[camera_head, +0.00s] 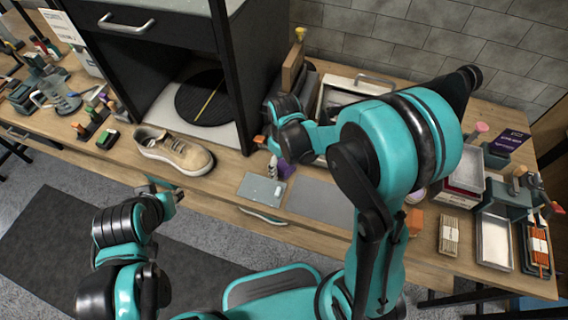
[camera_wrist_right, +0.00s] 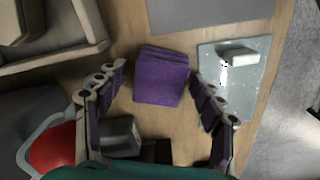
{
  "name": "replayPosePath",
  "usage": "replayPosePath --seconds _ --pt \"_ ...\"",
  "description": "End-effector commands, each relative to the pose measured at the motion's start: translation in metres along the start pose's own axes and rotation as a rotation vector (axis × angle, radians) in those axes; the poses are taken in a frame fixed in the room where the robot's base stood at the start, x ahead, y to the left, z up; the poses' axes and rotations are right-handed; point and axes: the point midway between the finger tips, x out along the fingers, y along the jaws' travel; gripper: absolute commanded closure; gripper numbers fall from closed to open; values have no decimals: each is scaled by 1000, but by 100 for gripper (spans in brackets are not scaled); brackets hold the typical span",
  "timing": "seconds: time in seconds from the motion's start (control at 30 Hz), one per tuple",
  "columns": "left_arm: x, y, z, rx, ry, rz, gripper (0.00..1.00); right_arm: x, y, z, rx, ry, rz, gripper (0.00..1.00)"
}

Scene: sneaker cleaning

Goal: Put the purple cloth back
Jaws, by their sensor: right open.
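The purple cloth (camera_wrist_right: 161,77) is a folded, stacked square on the wooden table. In the right wrist view it lies between the spread fingers of my right gripper (camera_wrist_right: 158,76), with a gap to each finger. In the head view the cloth (camera_head: 285,168) shows partly, beside my right gripper (camera_head: 268,148). My right gripper is open and empty. My left gripper (camera_head: 168,196) hangs in front of the table edge, away from the cloth; its fingers are too small to read.
A beige sneaker (camera_head: 173,152) stands left on the table (camera_head: 400,285). A pale plate (camera_head: 262,188) with a white block (camera_wrist_right: 238,55) lies close to the cloth, beside a grey mat (camera_head: 319,199). A tray (camera_wrist_right: 50,45) and a red item (camera_wrist_right: 52,147) are on the other side.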

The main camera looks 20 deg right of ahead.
Motion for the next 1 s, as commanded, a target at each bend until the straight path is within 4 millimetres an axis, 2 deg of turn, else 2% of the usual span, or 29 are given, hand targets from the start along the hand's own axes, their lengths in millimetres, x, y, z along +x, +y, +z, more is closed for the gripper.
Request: replayPosePath --seconds 0.17,0.4,0.6,0.77,0.87,1.0 --pt "-7 0 -5 0 0 0 70 -16 0 0 0 0 0 32" --pt "-24 0 -17 0 0 0 70 -70 0 0 0 0 0 32" --pt "-34 0 -24 0 0 0 70 -107 0 0 0 0 0 32" --pt "-37 0 -26 0 0 0 70 -122 0 1 1 1 1 32" --pt "-37 0 -26 0 0 0 70 -130 -1 5 22 20 11 32" --pt "-37 0 -26 0 0 0 70 -151 -3 25 111 106 52 32"
